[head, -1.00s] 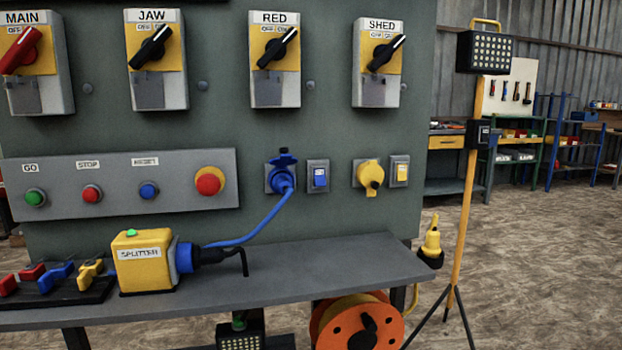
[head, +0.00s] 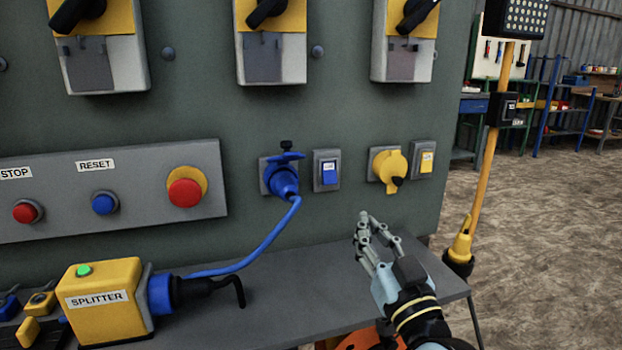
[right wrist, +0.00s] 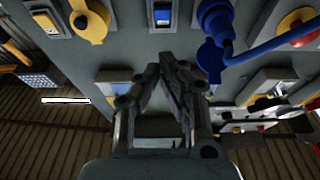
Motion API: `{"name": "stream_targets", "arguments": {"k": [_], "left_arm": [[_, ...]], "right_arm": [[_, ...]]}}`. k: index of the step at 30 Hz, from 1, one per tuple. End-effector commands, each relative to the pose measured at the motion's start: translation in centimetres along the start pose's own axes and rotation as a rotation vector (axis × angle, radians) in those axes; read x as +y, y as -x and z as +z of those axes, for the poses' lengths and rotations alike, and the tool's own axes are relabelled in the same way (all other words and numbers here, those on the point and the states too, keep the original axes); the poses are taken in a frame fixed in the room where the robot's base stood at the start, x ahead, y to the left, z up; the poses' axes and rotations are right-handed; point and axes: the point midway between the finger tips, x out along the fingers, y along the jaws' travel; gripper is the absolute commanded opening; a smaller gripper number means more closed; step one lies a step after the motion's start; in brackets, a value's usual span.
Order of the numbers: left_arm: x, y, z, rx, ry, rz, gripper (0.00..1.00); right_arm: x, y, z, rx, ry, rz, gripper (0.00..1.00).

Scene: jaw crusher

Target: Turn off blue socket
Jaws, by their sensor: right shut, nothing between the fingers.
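The blue socket (head: 283,178) is on the grey-green panel with a blue plug and cable in it; it also shows in the right wrist view (right wrist: 214,30). Just right of it is a blue rocker switch (head: 328,171) in a grey plate, seen at the top of the right wrist view (right wrist: 162,14). My right gripper (head: 364,222) is shut and empty, below and right of the blue switch and apart from the panel fittings. Its fingers (right wrist: 168,60) show in the right wrist view. My left gripper is not in view.
A yellow socket (head: 388,168) and yellow switch (head: 425,159) sit to the right. A red stop button (head: 185,193) is at the left. The yellow splitter (head: 98,300) stands on the grey shelf (head: 300,290) below, with the blue cable (head: 255,252) running to it.

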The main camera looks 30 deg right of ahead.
Motion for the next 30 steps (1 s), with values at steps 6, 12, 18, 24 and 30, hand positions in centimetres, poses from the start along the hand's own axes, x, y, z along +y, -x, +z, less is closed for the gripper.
{"name": "stream_targets", "arguments": {"k": [6,12,18,24,30], "left_arm": [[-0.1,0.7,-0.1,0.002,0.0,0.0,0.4],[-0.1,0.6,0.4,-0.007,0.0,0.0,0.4],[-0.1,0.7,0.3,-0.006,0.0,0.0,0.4],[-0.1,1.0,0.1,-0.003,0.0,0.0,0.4],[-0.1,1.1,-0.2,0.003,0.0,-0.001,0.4]], "right_arm": [[-0.1,-0.6,-2.1,0.027,-0.009,-0.003,0.0],[-0.1,-0.6,-1.9,0.025,-0.008,-0.004,0.0],[-0.1,-1.4,-2.0,0.027,-0.007,-0.004,0.0],[-0.1,-4.9,-2.2,0.029,-0.008,-0.004,0.0],[-0.1,-9.3,-2.2,0.028,-0.008,-0.004,0.0]]}}
